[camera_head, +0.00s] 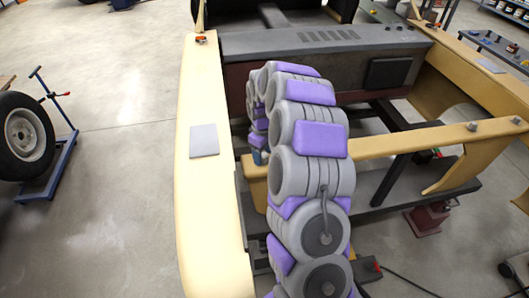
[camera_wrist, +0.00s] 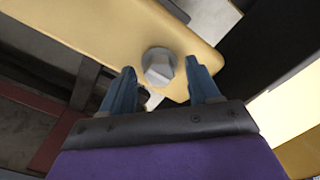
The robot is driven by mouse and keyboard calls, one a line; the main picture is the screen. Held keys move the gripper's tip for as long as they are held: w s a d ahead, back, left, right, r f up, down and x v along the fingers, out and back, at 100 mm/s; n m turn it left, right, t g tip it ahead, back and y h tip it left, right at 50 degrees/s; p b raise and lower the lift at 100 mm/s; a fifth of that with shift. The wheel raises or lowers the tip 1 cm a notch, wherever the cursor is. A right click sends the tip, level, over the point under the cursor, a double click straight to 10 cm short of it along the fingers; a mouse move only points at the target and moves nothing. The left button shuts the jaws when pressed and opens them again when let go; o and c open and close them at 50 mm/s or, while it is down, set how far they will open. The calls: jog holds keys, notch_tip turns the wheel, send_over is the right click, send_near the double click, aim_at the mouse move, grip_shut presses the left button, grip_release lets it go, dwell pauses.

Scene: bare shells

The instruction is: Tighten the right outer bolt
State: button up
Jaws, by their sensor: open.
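In the wrist view, a grey hex bolt (camera_wrist: 157,62) stands on the yellow beam (camera_wrist: 95,30). My gripper (camera_wrist: 161,72) is open, its two blue fingers on either side of the bolt with gaps showing. I cannot tell whether the tips reach the bolt's height. In the head view, a small blue part of my gripper (camera_head: 257,157) shows beside my arm at the left end of the yellow crossbeam (camera_head: 400,141); the bolt there is hidden. Two other grey bolts, one left (camera_head: 473,127) and one at the far right (camera_head: 515,121), sit on the crossbeam's right part.
Yellow side rails, left (camera_head: 207,100) and right (camera_head: 455,62), flank a dark frame (camera_head: 400,185). A dark grey panel (camera_head: 290,42) crosses at the back. A wheel on a blue stand (camera_head: 22,140) is at left. A red jack (camera_head: 428,217) stands on the floor at right.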

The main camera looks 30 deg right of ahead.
jog(key=shift+a+r, duration=0.1)
jog(key=shift+a, duration=0.4)
jog(key=shift+c, duration=0.8)
jog(key=shift+d, duration=0.85)
jog(key=c, duration=0.5)
jog(key=shift+a, duration=0.35)
jog(key=c, duration=0.4)
jog(key=shift+d, duration=0.1)
